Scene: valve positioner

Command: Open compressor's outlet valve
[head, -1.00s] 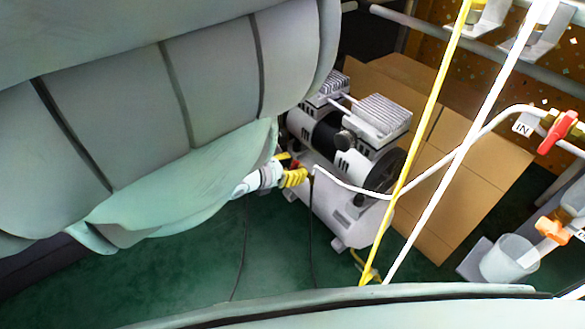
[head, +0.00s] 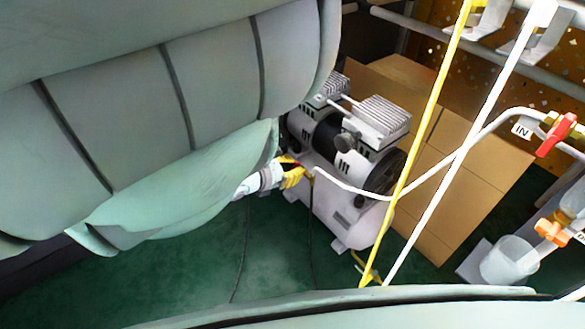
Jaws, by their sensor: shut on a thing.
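The compressor (head: 345,205) is a white tank with a black and silver motor on top, standing on the green floor. My gripper (head: 295,176), with yellow fingers, is at the left end of the tank, below the motor. It is shut on the outlet valve, of which only a small red part (head: 288,160) shows by the fingers. The rest of the valve is hidden behind the fingers, so its handle angle cannot be told. A white hose (head: 345,186) leaves the compressor just right of my gripper.
A cardboard box (head: 455,165) stands behind the compressor. A yellow hose (head: 430,100) and a white tube (head: 480,130) cross in front. A red-handled valve (head: 556,135) by an "IN" tag and an orange-handled valve (head: 552,232) are at right. Green floor (head: 200,270) is open at lower left.

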